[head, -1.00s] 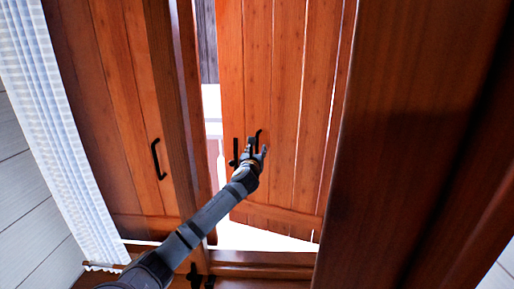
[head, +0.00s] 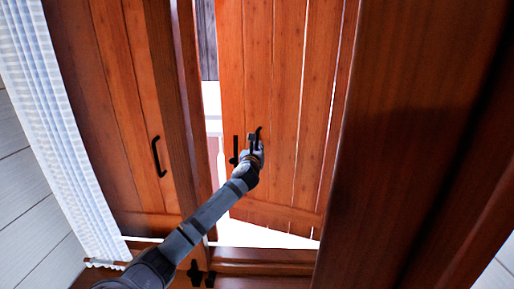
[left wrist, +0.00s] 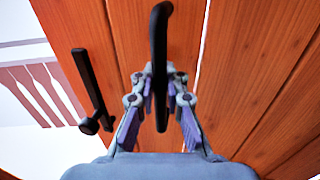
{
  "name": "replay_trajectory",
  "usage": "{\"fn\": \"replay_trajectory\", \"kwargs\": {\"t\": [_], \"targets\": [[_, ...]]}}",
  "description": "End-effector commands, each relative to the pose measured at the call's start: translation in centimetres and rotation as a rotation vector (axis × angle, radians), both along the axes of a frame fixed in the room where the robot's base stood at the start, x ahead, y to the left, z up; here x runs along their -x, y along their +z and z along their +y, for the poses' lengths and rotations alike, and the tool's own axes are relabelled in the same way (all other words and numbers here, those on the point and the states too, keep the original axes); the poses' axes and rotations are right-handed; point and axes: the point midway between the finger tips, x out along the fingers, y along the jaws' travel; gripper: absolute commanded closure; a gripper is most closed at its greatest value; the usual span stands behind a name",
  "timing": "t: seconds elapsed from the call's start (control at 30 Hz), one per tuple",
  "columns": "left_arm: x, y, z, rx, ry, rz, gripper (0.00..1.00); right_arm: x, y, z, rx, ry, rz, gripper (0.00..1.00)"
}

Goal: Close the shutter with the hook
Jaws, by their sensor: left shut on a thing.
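The orange-brown plank shutter (head: 285,100) stands ajar, with a bright gap to the outside along its left edge and below it. A black upright handle (left wrist: 160,30) is on its face; its top shows in the head view (head: 259,130). My left gripper (head: 254,142) is shut on this handle. In the left wrist view the gripper's fingers (left wrist: 160,78) lie on both sides of the handle. A black bar with a knob, seemingly the hook (left wrist: 92,85), hangs near the shutter's left edge, apart from my fingers; it also shows in the head view (head: 235,150). My right gripper is not in view.
A wooden panel with a black handle (head: 157,157) stands at the left, beside a white curtain (head: 50,130). A broad dark wood panel (head: 410,130) fills the right. The sill (head: 262,256) runs below, with black hardware (head: 196,271) at its left end.

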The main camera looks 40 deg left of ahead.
Motion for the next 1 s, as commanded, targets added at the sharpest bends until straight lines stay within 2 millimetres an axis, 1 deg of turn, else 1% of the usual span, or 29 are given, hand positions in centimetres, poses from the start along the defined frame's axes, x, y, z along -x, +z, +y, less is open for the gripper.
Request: {"fn": "replay_trajectory", "kwargs": {"t": [0.23, 0.33, 0.43, 0.6, 0.7, 0.83, 1.0], "targets": [[0.0, 0.0, 0.0, 0.001, 0.001, 0.001, 1.00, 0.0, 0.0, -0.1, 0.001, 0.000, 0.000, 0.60], [0.6, 0.0, -0.7, -0.001, 0.021, 0.006, 1.00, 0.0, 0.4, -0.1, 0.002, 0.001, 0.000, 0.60], [2.4, 0.0, -2.1, 0.000, 0.078, 0.008, 1.00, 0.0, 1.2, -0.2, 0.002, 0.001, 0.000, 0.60], [6.0, 0.1, -5.0, 0.006, 0.199, 0.005, 1.00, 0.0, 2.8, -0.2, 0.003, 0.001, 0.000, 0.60], [7.6, 0.1, -6.4, 0.003, 0.217, 0.005, 1.00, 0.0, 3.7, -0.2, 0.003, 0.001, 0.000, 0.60], [8.7, 0.1, -7.4, 0.003, 0.218, 0.002, 1.00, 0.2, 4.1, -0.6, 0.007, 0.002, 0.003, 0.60], [8.9, -0.3, -7.6, 0.004, 0.219, 0.005, 1.00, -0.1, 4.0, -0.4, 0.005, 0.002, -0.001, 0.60]]}}
